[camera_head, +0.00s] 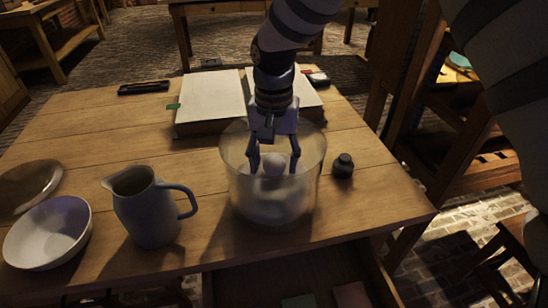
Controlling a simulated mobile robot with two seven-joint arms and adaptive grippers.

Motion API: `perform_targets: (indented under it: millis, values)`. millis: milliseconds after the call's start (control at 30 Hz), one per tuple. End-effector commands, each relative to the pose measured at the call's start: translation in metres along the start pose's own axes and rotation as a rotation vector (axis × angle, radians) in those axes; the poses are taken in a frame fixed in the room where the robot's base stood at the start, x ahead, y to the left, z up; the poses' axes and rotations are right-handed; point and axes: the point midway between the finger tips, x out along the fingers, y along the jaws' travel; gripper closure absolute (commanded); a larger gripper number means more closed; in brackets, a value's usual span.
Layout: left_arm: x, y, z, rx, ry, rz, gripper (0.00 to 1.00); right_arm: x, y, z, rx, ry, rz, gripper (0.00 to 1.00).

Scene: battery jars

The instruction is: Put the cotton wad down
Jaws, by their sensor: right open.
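A wide, clear glass jar (236,190) stands near the front edge of the wooden table, right of centre. A small round white cotton wad (274,163) shows inside the jar. A paler, blurred mass lies under it in the lower part of the jar; I cannot tell what it is. My right gripper (273,170) comes down from above with its fingers inside the jar's mouth. Its fingers are spread, one on each side of the wad, and I cannot tell whether they touch it. My left gripper is not in view.
A grey jug (150,212) stands left of the jar, with a white bowl (47,232) and a brown plate (28,187) further left. A small dark bottle (343,165) is right of the jar. An open book (212,102) lies behind it. The left back of the table is mostly clear.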

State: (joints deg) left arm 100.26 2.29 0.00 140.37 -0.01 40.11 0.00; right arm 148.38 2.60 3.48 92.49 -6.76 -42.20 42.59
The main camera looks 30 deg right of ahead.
Motion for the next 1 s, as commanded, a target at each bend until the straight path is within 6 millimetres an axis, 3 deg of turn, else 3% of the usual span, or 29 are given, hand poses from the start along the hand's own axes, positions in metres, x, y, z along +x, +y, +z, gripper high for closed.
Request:
perform_targets:
  millis: [167, 400, 533, 700, 1000]
  values:
    - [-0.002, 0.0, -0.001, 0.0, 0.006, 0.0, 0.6, -0.018, -0.001, -0.001, 0.0, 0.005, -0.003, 0.46]
    - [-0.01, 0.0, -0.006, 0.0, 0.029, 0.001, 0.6, -0.085, -0.001, -0.001, 0.001, 0.007, -0.005, 0.46]
    - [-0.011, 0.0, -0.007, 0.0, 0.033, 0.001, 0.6, -0.11, 0.0, -0.001, 0.001, 0.004, -0.002, 0.46]
    - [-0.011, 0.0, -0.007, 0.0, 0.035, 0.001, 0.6, -0.123, 0.0, 0.0, 0.001, 0.0, 0.001, 0.46]
    - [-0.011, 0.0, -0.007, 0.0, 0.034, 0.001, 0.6, -0.124, 0.0, 0.0, 0.0, -0.001, 0.001, 0.46]
